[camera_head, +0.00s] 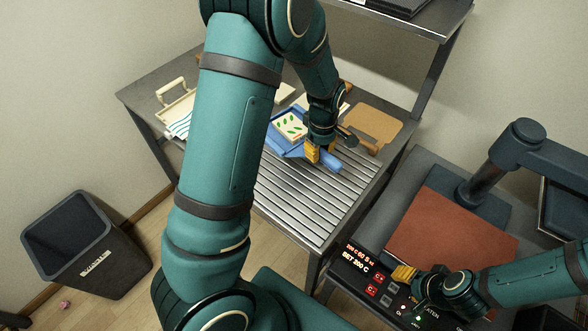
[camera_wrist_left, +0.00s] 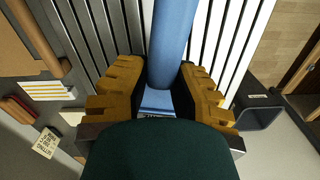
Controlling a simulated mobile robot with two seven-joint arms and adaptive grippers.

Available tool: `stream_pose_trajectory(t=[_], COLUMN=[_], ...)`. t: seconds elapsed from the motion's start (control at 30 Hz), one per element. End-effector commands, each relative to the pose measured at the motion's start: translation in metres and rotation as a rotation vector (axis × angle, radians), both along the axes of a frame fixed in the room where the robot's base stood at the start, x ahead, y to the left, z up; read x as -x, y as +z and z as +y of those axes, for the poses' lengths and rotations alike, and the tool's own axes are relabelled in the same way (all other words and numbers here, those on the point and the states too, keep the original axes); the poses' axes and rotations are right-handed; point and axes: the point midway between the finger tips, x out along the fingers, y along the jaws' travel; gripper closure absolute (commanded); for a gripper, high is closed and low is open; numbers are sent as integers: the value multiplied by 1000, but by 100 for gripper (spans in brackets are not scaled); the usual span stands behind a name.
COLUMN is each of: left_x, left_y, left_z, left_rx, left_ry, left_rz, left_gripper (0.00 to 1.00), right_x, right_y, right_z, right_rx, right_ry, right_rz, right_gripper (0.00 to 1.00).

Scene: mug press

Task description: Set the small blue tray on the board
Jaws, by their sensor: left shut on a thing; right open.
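The small blue tray (camera_head: 284,149) is at the middle of the table, over or on the slatted part. A white piece with green leaf prints (camera_head: 290,126) lies in it. My left gripper (camera_head: 314,154) is shut on the tray's round blue handle, which also shows between the yellow fingers in the left wrist view (camera_wrist_left: 173,45). I cannot tell whether the tray touches the slats. A tan board (camera_head: 375,126) lies flat at the table's right, apart from the tray. My right gripper (camera_head: 404,273) is open and empty above the press's control panel.
The press (camera_head: 452,226) with a reddish plate stands at the right. A cream-handled carrier (camera_head: 176,105) and a striped cloth (camera_head: 180,124) are at the table's left. A dark bin (camera_head: 88,240) stands on the floor. The front slats (camera_head: 300,205) are clear.

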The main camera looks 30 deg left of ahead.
Motion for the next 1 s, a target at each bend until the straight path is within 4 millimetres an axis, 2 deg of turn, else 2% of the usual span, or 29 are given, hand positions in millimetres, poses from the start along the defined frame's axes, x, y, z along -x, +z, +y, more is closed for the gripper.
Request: stream_pose_trajectory(t=[0.1,0.23,0.5,0.77,1.0], left_x=[-5,-7,-6,-7,-7], left_y=[1,-4,-50,-68,-98], left_z=[8,12,12,12,12], left_rx=[1,1,2,1,1], left_ry=[126,188,197,195,194], left_rz=[-3,0,2,0,-1], left_gripper=[100,100,100,100,100], right_x=[0,0,3,4,5], right_y=[0,-1,-9,-12,-17], right_z=[0,0,0,1,1], right_rx=[0,0,-2,-2,-3], right_ry=[0,0,4,6,9], right_rz=[0,0,6,8,12], right_gripper=[53,53,53,53,53])
